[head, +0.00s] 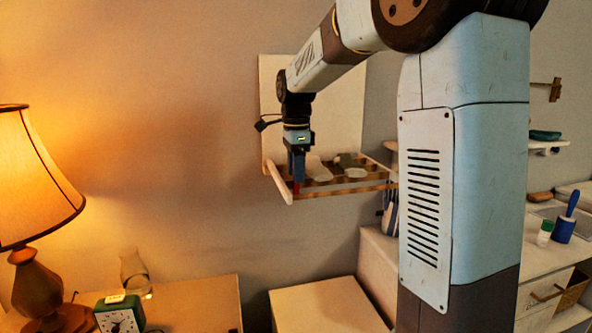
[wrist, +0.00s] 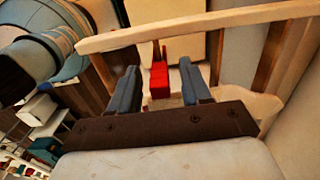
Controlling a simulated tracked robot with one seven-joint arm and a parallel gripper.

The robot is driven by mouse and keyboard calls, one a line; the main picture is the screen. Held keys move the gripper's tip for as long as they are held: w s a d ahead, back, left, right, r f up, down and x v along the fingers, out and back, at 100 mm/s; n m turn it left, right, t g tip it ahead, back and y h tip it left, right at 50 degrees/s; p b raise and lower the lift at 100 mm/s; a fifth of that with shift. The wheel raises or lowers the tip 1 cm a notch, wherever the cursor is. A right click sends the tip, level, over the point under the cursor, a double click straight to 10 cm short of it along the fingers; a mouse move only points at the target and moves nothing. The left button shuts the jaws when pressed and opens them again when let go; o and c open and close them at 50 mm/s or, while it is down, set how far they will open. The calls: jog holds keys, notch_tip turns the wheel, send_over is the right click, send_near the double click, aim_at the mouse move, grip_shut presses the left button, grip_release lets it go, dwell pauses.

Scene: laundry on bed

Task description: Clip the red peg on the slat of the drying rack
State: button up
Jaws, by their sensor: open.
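The drying rack (head: 340,190) folds out from a pale board on the wall, with a light front rail and brown slats. The red peg (head: 296,187) is at the rack's front left, just below my gripper (head: 297,176). In the wrist view the red peg (wrist: 159,82) stands between the two blue fingers of my gripper (wrist: 158,68), with a visible gap on each side. My gripper is open around it, not pressing on it. The peg's far end reaches near the pale rail (wrist: 180,30); I cannot tell which bar its jaws are around.
Pale items (head: 318,170) lie on the rack behind my gripper. A lit lamp (head: 35,180) and a green clock (head: 120,314) stand at left. The wall left of the rack is clear.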

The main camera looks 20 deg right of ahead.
notch_tip(320, 180, up, 14)
jog(key=shift+f, duration=0.15)
dwell(0.6)
jog(key=s+d+f+n+t, duration=0.1)
jog(key=s+f+n+t, duration=0.1)
jog(key=s+f+n, duration=0.3)
jog(key=s+d+f+n+t, duration=0.1)
jog(key=s+f+n, duration=0.3)
jog(key=s, duration=1)
jog(key=s+d+f+n+t, duration=0.1)
jog(key=s+f+n+t, duration=0.1)
jog(key=s+f+n, duration=0.3)
jog(key=s+n, duration=0.4)
jog(key=shift+s+d+f+t, duration=0.15)
jog(key=shift+d+f+t, duration=0.05)
jog(key=shift+f+t, duration=0.15)
jog(key=shift+c, duration=0.3)
